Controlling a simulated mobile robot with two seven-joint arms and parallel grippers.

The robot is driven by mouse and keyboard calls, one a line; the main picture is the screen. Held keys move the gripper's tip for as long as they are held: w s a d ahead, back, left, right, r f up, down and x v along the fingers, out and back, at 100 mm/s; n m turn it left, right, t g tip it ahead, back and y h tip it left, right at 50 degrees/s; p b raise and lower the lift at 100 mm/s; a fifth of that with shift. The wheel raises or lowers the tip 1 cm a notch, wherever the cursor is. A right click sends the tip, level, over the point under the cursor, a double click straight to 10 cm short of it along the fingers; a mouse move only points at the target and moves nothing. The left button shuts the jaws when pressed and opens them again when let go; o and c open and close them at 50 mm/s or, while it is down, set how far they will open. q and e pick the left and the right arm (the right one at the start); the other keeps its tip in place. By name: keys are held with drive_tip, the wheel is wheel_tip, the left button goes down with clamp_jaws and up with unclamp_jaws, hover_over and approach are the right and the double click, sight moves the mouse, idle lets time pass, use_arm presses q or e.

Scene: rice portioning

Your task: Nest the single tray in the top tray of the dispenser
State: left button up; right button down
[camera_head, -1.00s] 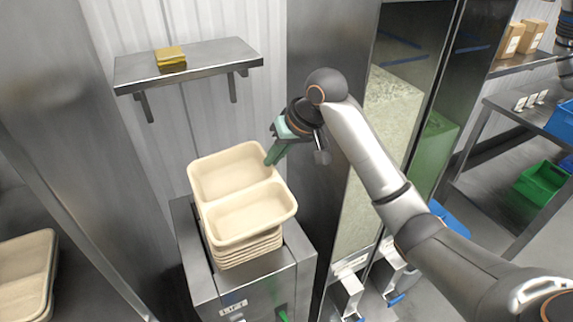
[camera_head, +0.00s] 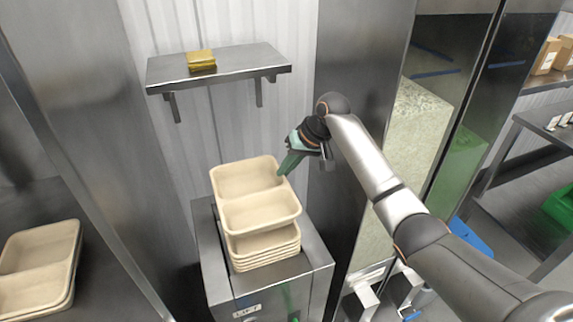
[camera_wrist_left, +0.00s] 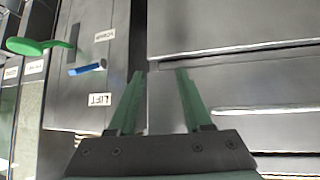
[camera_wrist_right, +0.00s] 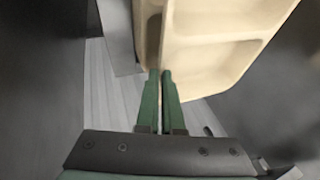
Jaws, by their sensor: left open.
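The single tray (camera_head: 262,213), beige with two compartments, is above the stack of like trays in the dispenser (camera_head: 318,270). The dispenser's top tray (camera_head: 265,243) shows only in part beneath it, and a gap seems to separate them at the front. My right gripper (camera_head: 284,171) is shut on the single tray's rim at its right side. In the right wrist view the fingers (camera_wrist_right: 162,75) are close together on the edge of the tray (camera_wrist_right: 205,50). My left gripper (camera_wrist_left: 158,75) is open and empty, facing steel panels; it is outside the head view.
A steel wall shelf (camera_head: 225,67) with a yellow block (camera_head: 201,60) is behind the dispenser. More beige trays (camera_head: 40,262) lie at the left. A tall steel cabinet with a window of rice (camera_head: 410,125) stands to the right.

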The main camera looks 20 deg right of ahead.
drive_tip(key=shift+f, duration=3.4)
drive_tip(key=c, duration=1)
unclamp_jaws()
drive_tip(key=s+r, duration=0.1)
drive_tip(key=r, duration=0.1)
drive_tip(key=s+a+r, duration=0.1)
drive_tip(key=s+r, duration=0.1)
drive_tip(key=r, duration=0.1)
drive_tip(key=s+r, duration=0.1)
drive_tip(key=r, duration=0.2)
drive_tip(key=shift+s+a+r+b, duration=0.2)
drive_tip(key=shift+r+b, duration=0.05)
drive_tip(key=shift+b, duration=0.05)
drive_tip(key=s+a+r, duration=0.1)
drive_tip(key=s, duration=0.2)
drive_tip(key=s+a+r, duration=0.1)
drive_tip(key=s+r, duration=0.1)
drive_tip(key=s, duration=0.1)
drive_tip(key=s+a+r, duration=0.1)
drive_tip(key=s, duration=0.2)
drive_tip(key=shift+r+b, duration=0.2)
drive_tip(key=shift+b, duration=0.1)
